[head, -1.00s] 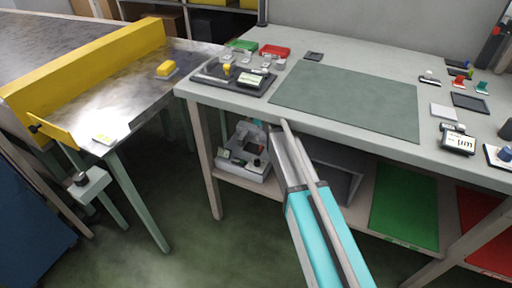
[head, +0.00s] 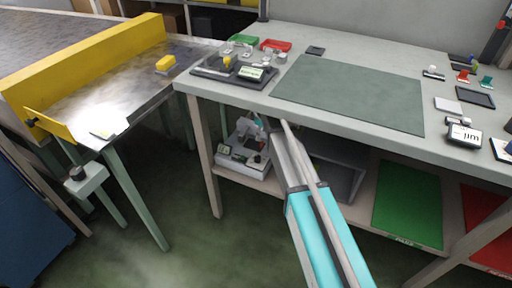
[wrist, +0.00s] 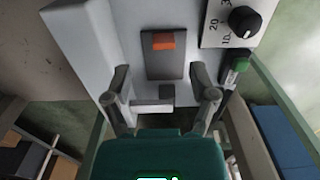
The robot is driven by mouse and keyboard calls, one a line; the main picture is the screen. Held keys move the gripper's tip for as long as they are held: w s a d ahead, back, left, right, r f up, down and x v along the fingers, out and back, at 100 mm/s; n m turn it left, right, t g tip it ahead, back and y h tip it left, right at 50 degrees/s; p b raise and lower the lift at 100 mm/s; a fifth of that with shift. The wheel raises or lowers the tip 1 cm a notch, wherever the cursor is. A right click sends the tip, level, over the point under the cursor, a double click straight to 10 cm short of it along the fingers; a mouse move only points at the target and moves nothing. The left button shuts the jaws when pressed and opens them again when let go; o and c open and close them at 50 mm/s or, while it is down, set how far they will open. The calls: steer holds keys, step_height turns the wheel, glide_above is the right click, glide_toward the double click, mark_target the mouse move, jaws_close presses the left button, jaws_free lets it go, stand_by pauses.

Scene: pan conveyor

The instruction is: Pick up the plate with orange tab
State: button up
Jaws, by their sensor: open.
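The plate (wrist: 165,65) is a dark grey rectangle with an orange tab (wrist: 163,40) near its far end. In the wrist view it lies against the pale grey face of a device (wrist: 105,35). My gripper (wrist: 163,92) is open, with one finger on each side just short of the plate's near end. Nothing is held. In the head view the device (head: 244,160) stands on the shelf under the bench; the plate cannot be made out there.
The bench (head: 355,145) overhangs the shelf. A green panel (head: 408,205) lies further right. The metal table (head: 150,85) with a yellow barrier stands left.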

mark_target(254, 143)
stand_by(0.3)
steer(key=shift+s+f+b, duration=0.15)
steer(key=shift+f+b, duration=1.15)
steer(key=shift+s+f+b, duration=0.1)
steer(key=shift+f+b, duration=1.2)
jaws_close()
